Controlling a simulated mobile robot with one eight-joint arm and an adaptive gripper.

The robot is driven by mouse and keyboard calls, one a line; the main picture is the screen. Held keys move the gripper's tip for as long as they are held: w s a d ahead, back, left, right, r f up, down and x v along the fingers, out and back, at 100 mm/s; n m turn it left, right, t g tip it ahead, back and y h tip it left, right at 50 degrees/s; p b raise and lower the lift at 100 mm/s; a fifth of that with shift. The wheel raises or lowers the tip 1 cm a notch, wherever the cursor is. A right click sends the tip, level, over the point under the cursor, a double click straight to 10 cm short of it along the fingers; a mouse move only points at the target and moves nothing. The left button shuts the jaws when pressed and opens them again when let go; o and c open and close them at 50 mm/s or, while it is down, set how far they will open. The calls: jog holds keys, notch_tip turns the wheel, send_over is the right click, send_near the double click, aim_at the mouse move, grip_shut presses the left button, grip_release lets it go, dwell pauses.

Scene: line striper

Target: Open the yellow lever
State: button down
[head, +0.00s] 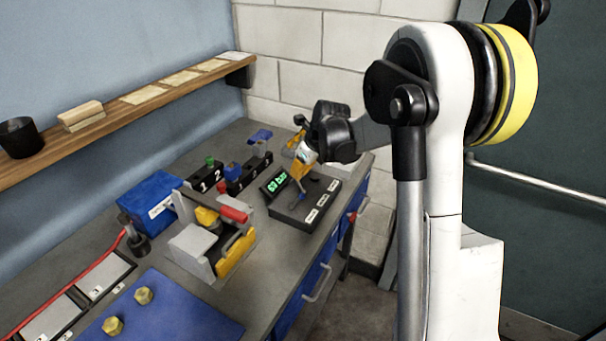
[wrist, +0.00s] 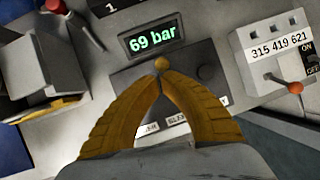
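The yellow lever shows in the wrist view as a small yellow ball knob (wrist: 162,63) in front of the pressure display. Its grey stem (head: 300,198) rises from a dark control box (head: 318,206) at the far end of the bench in the head view. My gripper (wrist: 161,76) has orange-yellow fingers that converge right at the knob, with only a thin dark gap between them. They look closed around the lever just below the ball; the exact contact is partly hidden. In the head view my gripper (head: 298,172) comes down over the box from above.
The display (wrist: 152,38) reads 69 bar. A grey switch box (wrist: 272,50) with an orange-knobbed toggle is at right in the wrist view. A clamp fixture (head: 212,240) with red and yellow handles, a blue box (head: 150,200) and numbered valves (head: 228,180) stand nearby on the bench.

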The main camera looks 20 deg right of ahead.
jog(key=shift+w+a, duration=0.2)
jog(key=shift+w, duration=0.1)
dwell(0.4)
